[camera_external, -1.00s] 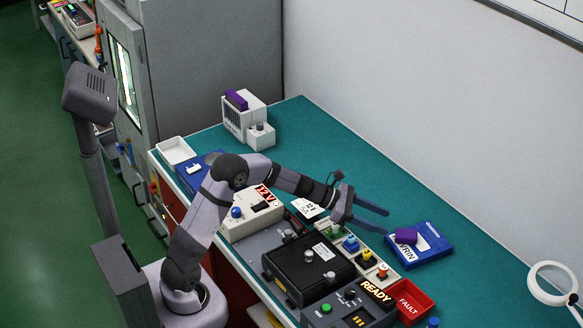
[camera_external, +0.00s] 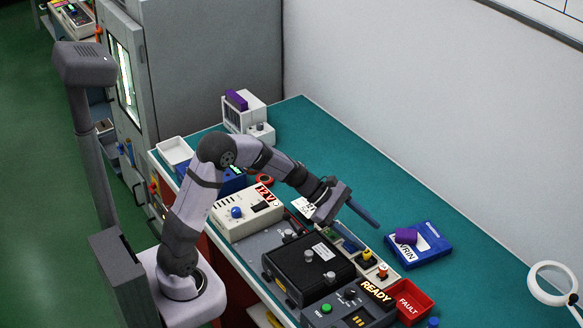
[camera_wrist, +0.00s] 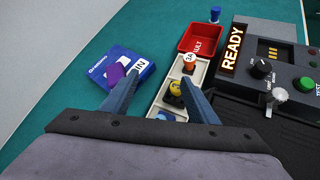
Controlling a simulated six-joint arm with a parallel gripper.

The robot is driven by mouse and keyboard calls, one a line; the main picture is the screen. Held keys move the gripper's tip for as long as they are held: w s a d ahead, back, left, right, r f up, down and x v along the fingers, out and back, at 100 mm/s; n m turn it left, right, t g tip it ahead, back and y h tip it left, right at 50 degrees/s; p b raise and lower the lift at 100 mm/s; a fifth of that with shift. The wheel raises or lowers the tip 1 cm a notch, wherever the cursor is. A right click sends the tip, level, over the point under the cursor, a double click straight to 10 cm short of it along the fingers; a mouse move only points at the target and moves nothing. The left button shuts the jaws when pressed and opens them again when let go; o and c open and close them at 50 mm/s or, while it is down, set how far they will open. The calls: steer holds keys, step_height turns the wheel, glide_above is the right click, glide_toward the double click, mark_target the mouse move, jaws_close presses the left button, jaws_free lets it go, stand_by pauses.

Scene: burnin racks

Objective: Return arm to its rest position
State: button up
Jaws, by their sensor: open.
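My gripper (camera_external: 357,218) is open and empty. It hangs above the bench near the tray of coloured plugs. Its two fingers also show spread apart in the wrist view (camera_wrist: 160,98). In the wrist view the yellow plug (camera_wrist: 176,89) and the orange plug (camera_wrist: 188,64) show between and beyond the fingers. My arm is bent and reaches out over the bench from its base at the lower left in the external view. Part of the plug tray (camera_external: 386,271) is hidden behind my gripper.
A blue box (camera_external: 430,250) with a purple piece (camera_external: 405,236) lies right of my gripper. A black fixture (camera_external: 300,262), a READY panel (camera_external: 345,306), a red FAULT bin (camera_external: 412,300) and a 12V supply (camera_external: 243,222) stand nearby. Open teal bench (camera_external: 340,150) lies behind.

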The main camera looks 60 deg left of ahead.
steer(key=s+a+r+m+g+y+p, duration=0.1)
steer(key=s+r+m+g+y+p, duration=0.2)
steer(key=s+m+p, duration=0.45)
steer(key=s+a+r+m+g+p, duration=0.15)
steer(key=s+r+m+p, duration=0.25)
steer(key=s, duration=0.7)
steer(key=s+a+r+m+g+y+p, duration=0.1)
steer(key=s+a+r+m+y+p, duration=0.1)
steer(key=s+a+m+y+p, duration=0.25)
steer(key=s+a+r+m+g+y+p, duration=0.1)
steer(key=s+a+r+m+y, duration=0.1)
steer(key=s+a+m, duration=0.4)
steer(key=shift+n+t, duration=0.25)
steer(key=shift+n, duration=0.55)
steer(key=f+b, duration=0.1)
steer(key=w+f+b, duration=0.1)
steer(key=f+b, duration=0.1)
steer(key=a+f+b, duration=0.1)
steer(key=f+b, duration=0.1)
steer(key=shift+w+f, duration=0.2)
